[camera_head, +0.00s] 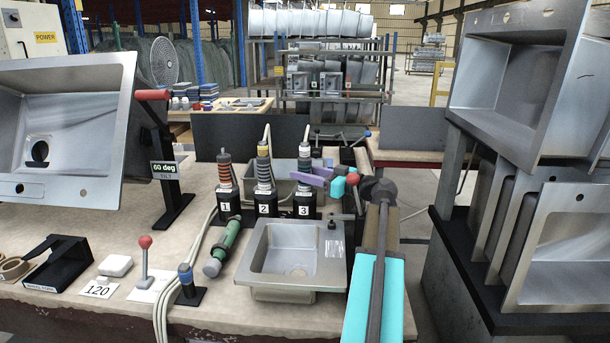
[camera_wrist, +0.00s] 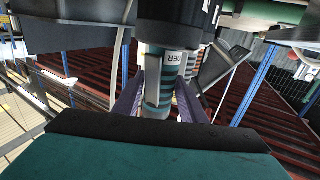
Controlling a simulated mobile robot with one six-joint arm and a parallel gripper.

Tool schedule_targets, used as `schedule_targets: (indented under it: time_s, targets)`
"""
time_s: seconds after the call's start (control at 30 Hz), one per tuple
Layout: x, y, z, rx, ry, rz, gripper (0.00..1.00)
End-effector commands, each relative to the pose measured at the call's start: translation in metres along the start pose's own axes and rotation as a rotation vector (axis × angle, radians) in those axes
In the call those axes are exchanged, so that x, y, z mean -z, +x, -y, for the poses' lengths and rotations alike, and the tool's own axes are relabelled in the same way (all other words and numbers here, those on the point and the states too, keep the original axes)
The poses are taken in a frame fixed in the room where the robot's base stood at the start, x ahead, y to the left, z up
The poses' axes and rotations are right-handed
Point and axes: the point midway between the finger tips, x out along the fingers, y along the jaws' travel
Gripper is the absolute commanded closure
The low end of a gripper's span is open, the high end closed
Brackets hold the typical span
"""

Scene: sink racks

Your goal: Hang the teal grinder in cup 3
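Cup 3 (camera_head: 305,207) is a black numbered holder on the bench. An upright tool with a banded neck (camera_head: 304,169) shows above it, partly covered by my purple fingers. My gripper (camera_head: 306,178) reaches in from the right at that neck. In the wrist view a dark cylinder with teal bands and partly readable lettering, which looks like the teal grinder (camera_wrist: 162,92), lies between my two purple fingers (camera_wrist: 160,98). I cannot tell whether the fingers press on it. The grinder's lower end and its seating in cup 3 are hidden.
Cup 1 (camera_head: 226,207) and cup 2 (camera_head: 265,205) hold similar ringed tools to the left. A steel sink (camera_head: 256,283) stands just in front of cups 2 and 3. Stacked sinks (camera_head: 520,90) flank the right.

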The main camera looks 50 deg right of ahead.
Motion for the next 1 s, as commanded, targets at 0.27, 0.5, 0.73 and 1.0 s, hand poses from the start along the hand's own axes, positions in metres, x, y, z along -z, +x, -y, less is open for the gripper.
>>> schedule_targets:
  time_s: [0.27,0.5,0.73,1.0]
  targets:
    - [-0.001,0.000,0.000,0.000,0.000,0.002,0.46]
    - [-0.002,-0.004,0.000,-0.001,0.000,0.005,0.46]
    - [-0.002,-0.024,0.000,-0.002,0.000,0.004,0.46]
    - [-0.001,-0.064,0.000,-0.002,0.000,0.004,0.46]
